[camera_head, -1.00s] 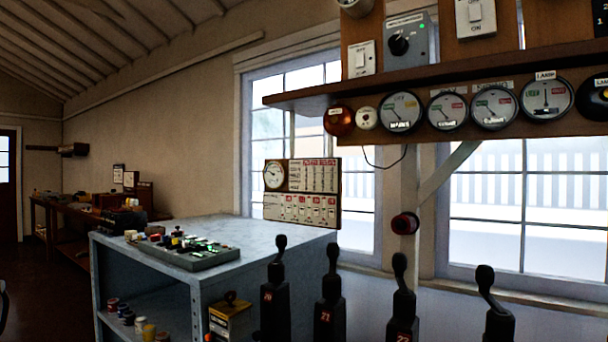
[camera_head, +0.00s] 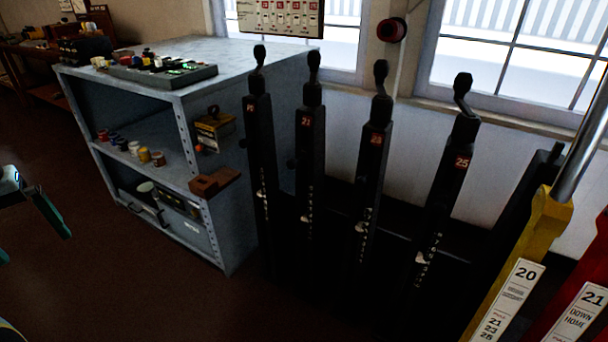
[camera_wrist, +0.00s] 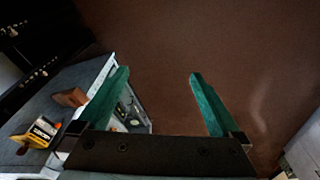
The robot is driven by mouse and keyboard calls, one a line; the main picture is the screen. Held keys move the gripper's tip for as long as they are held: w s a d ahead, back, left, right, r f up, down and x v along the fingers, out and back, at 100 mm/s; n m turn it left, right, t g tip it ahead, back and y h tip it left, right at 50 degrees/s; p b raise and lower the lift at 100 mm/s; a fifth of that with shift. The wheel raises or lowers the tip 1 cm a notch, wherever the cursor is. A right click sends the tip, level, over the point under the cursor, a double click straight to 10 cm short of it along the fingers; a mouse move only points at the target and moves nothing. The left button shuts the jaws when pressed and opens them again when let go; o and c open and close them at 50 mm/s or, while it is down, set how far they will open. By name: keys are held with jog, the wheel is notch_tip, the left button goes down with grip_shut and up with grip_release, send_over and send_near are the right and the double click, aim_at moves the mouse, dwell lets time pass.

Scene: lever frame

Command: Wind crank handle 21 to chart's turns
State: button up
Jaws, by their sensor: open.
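Crank handle 21 (camera_head: 313,66) stands knob-up on top of a tall black post with a red "21" plate (camera_head: 305,122). White marks and a pale pointer run down the post's front; I cannot read them. The chart (camera_head: 280,20) hangs by the window behind, its top cut off; its lower row of red-numbered cards shows, too small to read. My gripper (camera_wrist: 158,75) is open and empty, with green fingers apart over the brown floor in the wrist view. In the head view its fingers show at the far left edge, well away from the crank.
Similar crank posts stand beside it, including 23 (camera_head: 376,138) and 25 (camera_head: 461,163). A grey shelf cabinet (camera_head: 228,180) with a tray (camera_head: 163,74) on top stands to the left. Yellow lever 20 (camera_head: 540,240) and a red lever plated 21 (camera_head: 578,312) stand at right. The left floor is clear.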

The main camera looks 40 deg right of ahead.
jog(key=w+d+f+m+t+h+b, duration=0.2)
jog(key=w+d+f+m+b, duration=0.25)
jog(key=d+f+b, duration=0.65)
jog(key=w+d+f+m+t+h+b, duration=0.3)
jog(key=w+d+f+b, duration=0.3)
jog(key=d+f+b, duration=0.5)
jog(key=s+d+f+m+g+h+b, duration=0.25)
jog(key=s+d+f+h+b, duration=0.35)
jog(key=d+f+b, duration=0.35)
jog(key=s+d+f+m+g+h+b, duration=0.1)
jog(key=s+d+f+m+h+b, duration=0.5)
jog(key=d+b, duration=0.55)
jog(key=w+d+f+n+p, duration=0.1)
jog(key=w+d+f, duration=0.1)
jog(key=d, duration=0.9)
jog(key=shift+w+d+n+y, duration=0.15)
jog(key=shift+w+n+y, duration=0.2)
jog(key=shift+w, duration=0.2)
jog(key=v, duration=1)
jog(key=shift+p, duration=0.4)
